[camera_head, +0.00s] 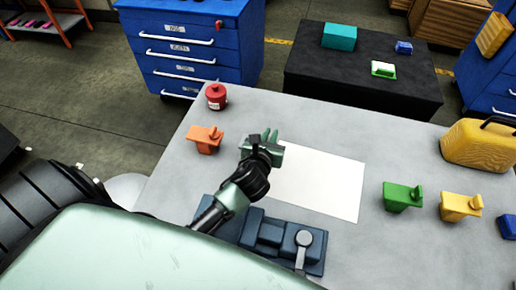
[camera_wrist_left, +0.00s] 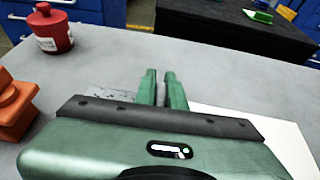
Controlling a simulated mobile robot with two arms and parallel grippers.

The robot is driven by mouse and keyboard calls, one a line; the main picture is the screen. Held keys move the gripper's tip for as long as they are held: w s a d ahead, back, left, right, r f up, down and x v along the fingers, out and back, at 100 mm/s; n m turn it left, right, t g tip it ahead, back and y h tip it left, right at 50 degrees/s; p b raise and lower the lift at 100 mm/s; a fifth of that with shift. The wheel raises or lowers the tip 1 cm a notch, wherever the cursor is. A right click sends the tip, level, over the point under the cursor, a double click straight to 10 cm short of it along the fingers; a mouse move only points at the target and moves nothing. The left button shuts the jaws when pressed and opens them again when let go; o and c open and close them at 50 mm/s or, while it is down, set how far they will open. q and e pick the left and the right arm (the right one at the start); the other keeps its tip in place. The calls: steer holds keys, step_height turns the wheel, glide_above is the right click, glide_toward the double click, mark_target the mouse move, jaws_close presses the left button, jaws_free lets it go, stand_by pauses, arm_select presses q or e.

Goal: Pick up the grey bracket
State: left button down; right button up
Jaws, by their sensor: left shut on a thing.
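My left gripper (camera_head: 270,135) is over the grey table, at the left edge of the white sheet. In the left wrist view its two green fingers (camera_wrist_left: 162,88) are close together, shut on a grey speckled piece, which I take as the grey bracket (camera_wrist_left: 112,94). Part of it shows to the left of the fingers. The rest is hidden behind the fingers and the gripper body, and in the head view the gripper largely covers it. I cannot tell whether it touches the table. My right gripper is not in view.
An orange bracket (camera_head: 205,138) and red canister (camera_head: 216,96) stand to the left. A white sheet (camera_head: 325,183) lies to the right. Green (camera_head: 402,196) and yellow (camera_head: 460,206) brackets and a yellow case (camera_head: 480,145) are farther right. A dark blue fixture (camera_head: 268,236) is in front.

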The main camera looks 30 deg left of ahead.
arm_select(q)
steer(key=shift+s+f, duration=0.15)
steer(key=shift+f, duration=0.1)
stand_by(0.4)
